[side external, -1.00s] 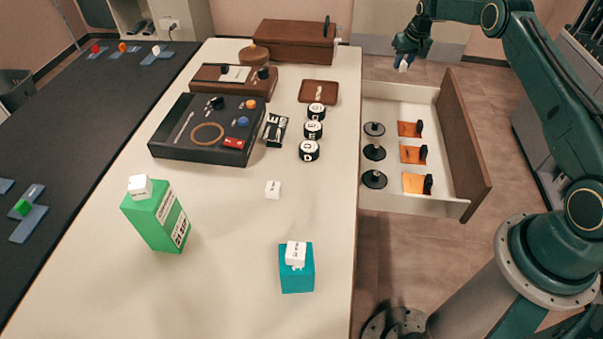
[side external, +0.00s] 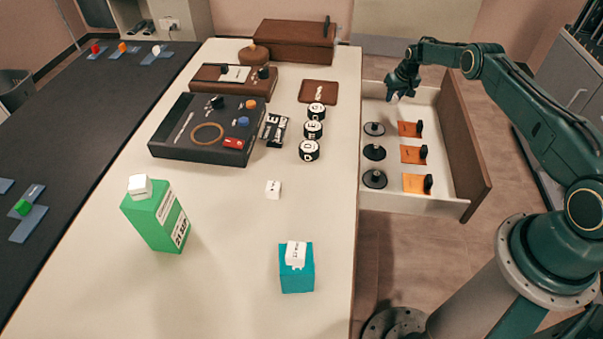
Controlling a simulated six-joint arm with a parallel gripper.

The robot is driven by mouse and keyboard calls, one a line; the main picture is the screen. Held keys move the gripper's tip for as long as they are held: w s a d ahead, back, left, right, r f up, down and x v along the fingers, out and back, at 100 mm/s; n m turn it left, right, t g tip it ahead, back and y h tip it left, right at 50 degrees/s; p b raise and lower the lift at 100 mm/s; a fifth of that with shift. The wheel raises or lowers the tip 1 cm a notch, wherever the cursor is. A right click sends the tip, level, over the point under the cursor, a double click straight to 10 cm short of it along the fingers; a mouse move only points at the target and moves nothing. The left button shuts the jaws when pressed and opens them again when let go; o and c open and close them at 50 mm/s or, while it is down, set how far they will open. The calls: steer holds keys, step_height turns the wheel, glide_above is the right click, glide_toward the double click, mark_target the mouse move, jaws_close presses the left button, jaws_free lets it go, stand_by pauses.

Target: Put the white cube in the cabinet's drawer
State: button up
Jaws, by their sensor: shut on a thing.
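My gripper (side external: 394,92) is at the far end of the open drawer (side external: 409,204), low over its inside. It is shut on a small white cube (side external: 393,98), which is partly hidden by the fingers. I cannot tell whether the cube touches the drawer floor. The drawer is pulled out to the right of the white cabinet top and has a brown front.
Inside the drawer are several black round knobs (side external: 374,152) at the left and orange plates with black pegs (side external: 414,154) at the right. Black-and-white round pieces (side external: 313,130), a brown tray (side external: 318,92) and a black box (side external: 200,135) occupy the white top.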

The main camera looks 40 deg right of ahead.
steer(key=shift+f, duration=1.35)
steer(key=shift+f, duration=0.1)
steer(key=shift+f, duration=1.8)
steer(key=o, duration=0.9)
steer(key=shift+o, duration=0.2)
steer(key=shift+r, duration=0.35)
